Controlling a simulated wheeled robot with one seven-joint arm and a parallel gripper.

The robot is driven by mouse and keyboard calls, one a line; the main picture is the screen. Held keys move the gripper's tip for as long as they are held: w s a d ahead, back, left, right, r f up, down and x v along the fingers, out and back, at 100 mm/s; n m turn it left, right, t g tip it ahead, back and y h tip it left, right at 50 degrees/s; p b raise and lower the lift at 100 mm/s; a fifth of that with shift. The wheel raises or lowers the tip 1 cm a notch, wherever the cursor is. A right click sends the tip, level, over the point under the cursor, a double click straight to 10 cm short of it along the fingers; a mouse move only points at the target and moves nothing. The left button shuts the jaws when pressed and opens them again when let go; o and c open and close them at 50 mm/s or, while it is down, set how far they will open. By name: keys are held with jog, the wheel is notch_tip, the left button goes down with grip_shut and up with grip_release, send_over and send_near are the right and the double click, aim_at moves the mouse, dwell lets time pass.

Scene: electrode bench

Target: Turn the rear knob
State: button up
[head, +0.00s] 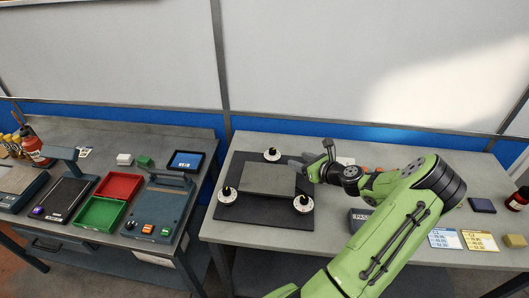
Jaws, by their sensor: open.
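The rear knob (272,154) is a white disc with a black grip in the middle. It sits at the back edge of a black plate (262,217) on the right bench. Two similar knobs stand nearer me, a front left knob (227,195) and a front right knob (303,204). A flat grey slab (268,179) lies between the three. My gripper (310,155) is open and empty, to the right of the rear knob and apart from it. My arm reaches in from the lower right. The rear knob is not covered.
A wall with a blue strip (380,137) stands behind the benches. Printed cards (446,239) and a yellow block (515,240) lie at the right. The left bench holds red (119,186) and green trays (100,213). A gap separates the benches. The right bench's front left is clear.

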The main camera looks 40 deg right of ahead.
aim_at(274, 151)
jog(key=x, duration=1.4)
jog(key=shift+w+f+b, duration=0.15)
jog(key=shift+w+b, duration=0.1)
jog(key=shift+b, duration=0.15)
grip_shut()
jog(key=shift+a, duration=0.1)
jog(key=shift+p, duration=0.45)
